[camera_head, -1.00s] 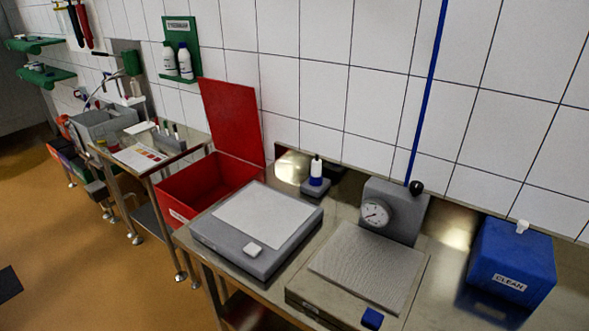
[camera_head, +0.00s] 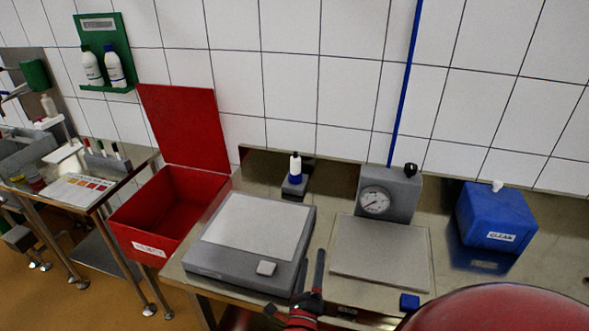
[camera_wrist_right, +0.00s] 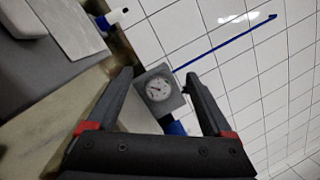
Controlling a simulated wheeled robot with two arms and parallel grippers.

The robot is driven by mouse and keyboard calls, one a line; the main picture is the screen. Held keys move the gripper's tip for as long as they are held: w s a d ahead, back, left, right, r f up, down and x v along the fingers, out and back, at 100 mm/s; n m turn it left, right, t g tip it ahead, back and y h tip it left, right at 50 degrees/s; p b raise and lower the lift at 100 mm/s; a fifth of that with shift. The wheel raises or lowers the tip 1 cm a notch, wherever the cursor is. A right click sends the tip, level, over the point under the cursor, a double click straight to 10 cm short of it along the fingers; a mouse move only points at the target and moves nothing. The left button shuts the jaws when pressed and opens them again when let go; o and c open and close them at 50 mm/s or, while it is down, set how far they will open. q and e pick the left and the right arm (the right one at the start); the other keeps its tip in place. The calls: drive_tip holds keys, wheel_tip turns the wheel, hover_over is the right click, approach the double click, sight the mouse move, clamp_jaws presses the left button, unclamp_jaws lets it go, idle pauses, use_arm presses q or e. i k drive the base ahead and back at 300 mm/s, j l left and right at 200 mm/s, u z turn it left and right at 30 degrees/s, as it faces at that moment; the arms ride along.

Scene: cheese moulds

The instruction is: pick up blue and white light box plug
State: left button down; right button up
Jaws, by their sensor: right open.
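The blue and white plug (camera_head: 295,168) stands upright on a small grey base (camera_head: 295,187) near the back of the steel table, by the tiled wall. It also shows at the top left of the right wrist view (camera_wrist_right: 116,16). My right gripper (camera_head: 310,272) is low in the head view, at the table's front edge between the two flat boxes. It is open and empty, well in front of the plug and apart from it. In the right wrist view its two fingers (camera_wrist_right: 158,78) are spread wide. My left gripper is not in view.
A grey box with a white panel (camera_head: 258,226) lies left of my right gripper. A plate (camera_head: 380,255) with a dial gauge (camera_head: 374,201) stands right of it. A red open bin (camera_head: 165,210) is left, a blue box (camera_head: 495,217) right.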

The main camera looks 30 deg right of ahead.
sight(296, 172)
drive_tip(key=i+l, duration=0.8)
